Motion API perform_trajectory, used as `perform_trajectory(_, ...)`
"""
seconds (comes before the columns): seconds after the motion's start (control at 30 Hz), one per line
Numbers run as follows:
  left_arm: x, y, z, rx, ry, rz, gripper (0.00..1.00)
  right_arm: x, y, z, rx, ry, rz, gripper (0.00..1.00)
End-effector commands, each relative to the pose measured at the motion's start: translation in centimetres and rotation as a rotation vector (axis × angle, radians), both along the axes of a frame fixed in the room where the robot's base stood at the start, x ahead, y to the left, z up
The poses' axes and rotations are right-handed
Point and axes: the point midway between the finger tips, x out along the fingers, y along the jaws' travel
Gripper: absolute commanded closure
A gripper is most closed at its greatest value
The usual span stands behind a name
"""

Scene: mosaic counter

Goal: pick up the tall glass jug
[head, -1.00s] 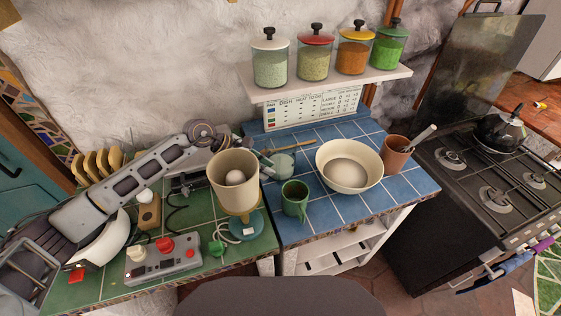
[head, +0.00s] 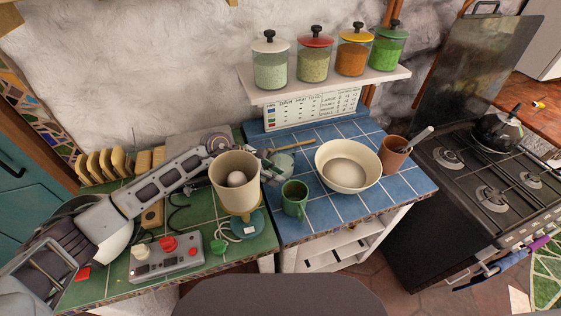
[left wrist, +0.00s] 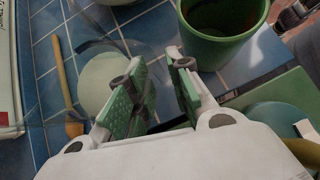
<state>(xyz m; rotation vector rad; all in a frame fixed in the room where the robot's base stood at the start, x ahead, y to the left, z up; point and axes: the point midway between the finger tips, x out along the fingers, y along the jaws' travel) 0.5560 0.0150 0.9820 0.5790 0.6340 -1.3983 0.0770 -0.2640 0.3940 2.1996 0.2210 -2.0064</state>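The glass jug (head: 281,165) is see-through with a pale green round area. It stands on the blue tiles between the cream container and the white bowl. In the left wrist view the clear glass (left wrist: 98,82) shows faintly at left, partly behind one finger. My left gripper (head: 270,170) is beside the jug, largely hidden behind the cream container in the head view. In the left wrist view its green-padded fingers (left wrist: 158,68) are apart with bare blue tile between them. I cannot tell whether a finger touches the glass. My right gripper is not in view.
A green mug (head: 294,198) stands close in front of the jug. The cream container (head: 235,185) on a scale is at left, the white bowl (head: 348,168) at right. A wooden spoon (head: 289,145) lies behind. A shelf (head: 330,85) with jars hangs above.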

Motion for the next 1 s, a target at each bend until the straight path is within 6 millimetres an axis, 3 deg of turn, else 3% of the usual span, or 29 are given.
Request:
perform_trajectory(0.1, 0.0, 0.01, 0.01, 0.0, 0.0, 0.0, 0.79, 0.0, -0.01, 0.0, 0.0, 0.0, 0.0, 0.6)
perform_trajectory(0.27, -0.01, 0.01, 0.02, 0.0, 0.0, 0.0, 1.0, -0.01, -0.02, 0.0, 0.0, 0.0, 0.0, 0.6)
perform_trajectory(1.0, 0.1, -0.06, 0.71, -0.003, -0.004, -0.001, 1.0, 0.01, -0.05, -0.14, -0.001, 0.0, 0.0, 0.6)
